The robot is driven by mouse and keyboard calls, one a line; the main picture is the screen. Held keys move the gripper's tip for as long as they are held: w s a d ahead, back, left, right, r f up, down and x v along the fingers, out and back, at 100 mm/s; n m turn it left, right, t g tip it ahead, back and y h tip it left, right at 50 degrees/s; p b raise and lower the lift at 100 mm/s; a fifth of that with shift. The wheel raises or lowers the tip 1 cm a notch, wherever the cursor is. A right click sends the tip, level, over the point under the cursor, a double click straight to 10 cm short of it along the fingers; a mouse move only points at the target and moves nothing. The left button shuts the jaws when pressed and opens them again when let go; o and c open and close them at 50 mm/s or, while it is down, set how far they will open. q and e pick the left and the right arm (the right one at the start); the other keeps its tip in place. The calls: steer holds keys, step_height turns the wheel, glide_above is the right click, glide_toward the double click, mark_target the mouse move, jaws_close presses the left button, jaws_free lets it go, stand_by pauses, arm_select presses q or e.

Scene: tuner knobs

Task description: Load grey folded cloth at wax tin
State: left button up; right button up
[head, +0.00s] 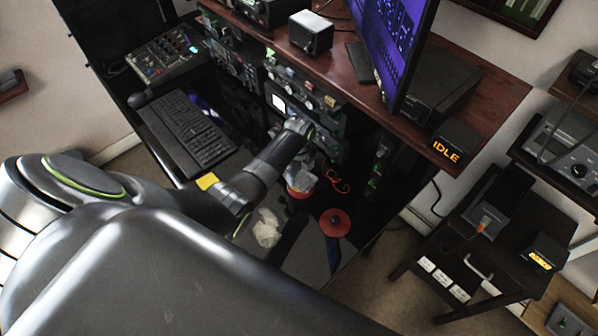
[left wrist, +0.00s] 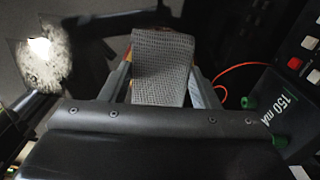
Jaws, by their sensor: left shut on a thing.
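My left arm reaches over the desk, and its gripper (head: 304,158) is low in front of the radio panels. In the left wrist view a grey, finely woven folded cloth (left wrist: 163,68) is between the fingers of my left gripper (left wrist: 163,60), which is shut on it. In the head view the cloth is hard to make out. A red-and-white round container (head: 300,189) sits just below the gripper, partly hidden. A red round object (head: 335,222) is to its lower right. I cannot tell which of these is the wax tin. My right gripper is not in view.
A black keyboard (head: 186,128) lies left of the arm. A crumpled pale cloth (head: 267,228) and a red cord (head: 338,181) lie on the desk. Radio panels (head: 302,95) stand behind, under a wooden shelf (head: 480,112) with a monitor (head: 394,45).

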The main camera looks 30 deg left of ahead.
mark_target(299, 174)
arm_select(q)
steer(key=shift+f, duration=0.35)
steer(key=shift+s+f, duration=0.1)
stand_by(1.3)
step_height(299, 174, up, 7)
steer(key=p, duration=0.7)
steer(key=shift+p, duration=0.3)
stand_by(0.4)
